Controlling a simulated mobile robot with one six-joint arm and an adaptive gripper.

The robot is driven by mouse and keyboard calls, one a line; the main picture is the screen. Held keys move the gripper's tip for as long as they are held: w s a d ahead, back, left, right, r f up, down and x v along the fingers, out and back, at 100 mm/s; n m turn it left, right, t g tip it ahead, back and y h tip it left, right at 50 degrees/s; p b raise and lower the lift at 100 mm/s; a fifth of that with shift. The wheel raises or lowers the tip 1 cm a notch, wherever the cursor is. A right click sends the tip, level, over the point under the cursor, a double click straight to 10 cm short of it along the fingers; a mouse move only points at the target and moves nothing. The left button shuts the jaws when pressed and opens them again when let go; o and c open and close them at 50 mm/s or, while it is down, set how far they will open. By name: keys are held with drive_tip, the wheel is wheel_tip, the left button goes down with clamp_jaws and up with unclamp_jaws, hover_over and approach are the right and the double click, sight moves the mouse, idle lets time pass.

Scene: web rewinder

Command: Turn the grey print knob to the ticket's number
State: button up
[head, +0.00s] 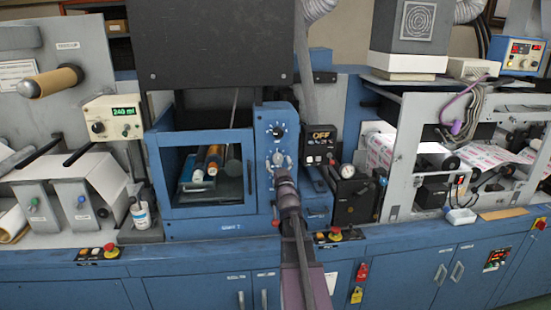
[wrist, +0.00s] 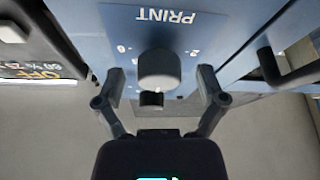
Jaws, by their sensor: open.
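The grey print knob (wrist: 158,70) sits on a blue panel with the word PRINT (wrist: 168,16) upside down above it in the wrist view. A few small white scale marks show around it, too small to read surely. My gripper (wrist: 161,82) is open, its fingers to the left and right of the knob, with gaps showing on both sides. In the head view my gripper (head: 279,166) is at the blue control panel (head: 264,187), below a black dial knob (head: 277,131), and hides much of the print knob. I cannot identify the ticket or its number.
A smaller black knob (wrist: 151,99) shows just below the grey one in the wrist view. A black OFF display box (head: 320,148) and a pressure gauge (head: 347,171) stand right of the panel. A windowed blue housing (head: 161,185) is on the left.

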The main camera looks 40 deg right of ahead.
drive_tip(key=shift+w+d+r, duration=0.2)
drive_tip(key=shift+w+d, duration=0.05)
drive_tip(key=shift+w, duration=0.2)
drive_tip(key=c, duration=1.1)
drive_tip(key=shift+s+a, duration=0.1)
drive_tip(key=shift+a, duration=0.2)
drive_tip(key=shift+c, duration=0.2)
drive_tip(key=shift+d, duration=0.25)
drive_tip(key=shift+a, duration=0.1)
